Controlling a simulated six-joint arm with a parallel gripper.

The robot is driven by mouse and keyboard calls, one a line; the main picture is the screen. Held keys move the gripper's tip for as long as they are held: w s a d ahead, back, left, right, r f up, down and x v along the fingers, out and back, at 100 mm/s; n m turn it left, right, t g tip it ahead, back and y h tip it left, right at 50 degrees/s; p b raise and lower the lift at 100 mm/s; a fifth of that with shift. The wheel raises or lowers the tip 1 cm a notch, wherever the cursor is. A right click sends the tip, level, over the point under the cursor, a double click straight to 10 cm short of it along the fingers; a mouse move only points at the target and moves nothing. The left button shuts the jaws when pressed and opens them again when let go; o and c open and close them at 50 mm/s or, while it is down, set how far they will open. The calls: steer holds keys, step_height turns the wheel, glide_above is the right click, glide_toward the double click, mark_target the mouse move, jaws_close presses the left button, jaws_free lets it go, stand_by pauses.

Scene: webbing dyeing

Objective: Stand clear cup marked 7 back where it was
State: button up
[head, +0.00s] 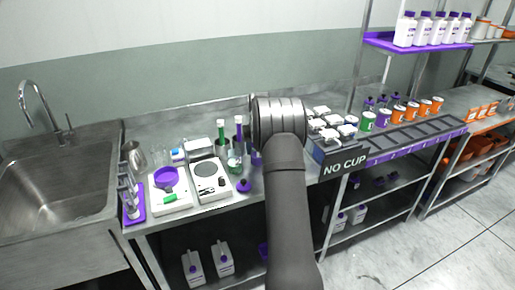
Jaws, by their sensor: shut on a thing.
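My arm reaches up the middle of the head view, over the steel bench (255,201). Its wrist and forearm block my view of the gripper, so I see neither the jaws nor anything in them. I cannot make out a clear cup marked 7. Several small clear cups (131,199) stand in a row on a purple tray (138,217) at the bench's left end, beside the sink. Their marks are too small to read. A dark rack with a "NO CUP" label (344,164) stands right of my arm.
Two white scales (210,182) stand left of my arm; a purple bowl (166,176) is on the left one. Tall green-capped and purple-capped tubes (239,131) and a green flask (234,164) stand close to my wrist. White blocks (330,133) and colored jars (398,114) are at right.

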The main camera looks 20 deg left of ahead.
steer(key=o, duration=1.1)
steer(key=shift+f, duration=0.1)
steer(key=r, duration=0.8)
steer(key=s+d+r, duration=0.1)
steer(key=r, duration=0.3)
steer(key=shift+s+r, duration=0.1)
steer(key=shift+r, duration=0.05)
steer(key=shift+a, duration=0.1)
steer(key=f, duration=0.8)
steer(key=w+f, duration=0.1)
steer(key=f, duration=0.3)
steer(key=shift+w+a+f, duration=0.1)
steer(key=shift+a+f, duration=0.15)
steer(key=shift+a, duration=0.15)
step_height(320, 180, up, 3)
steer(key=shift+f, duration=0.1)
steer(key=shift+r, duration=0.5)
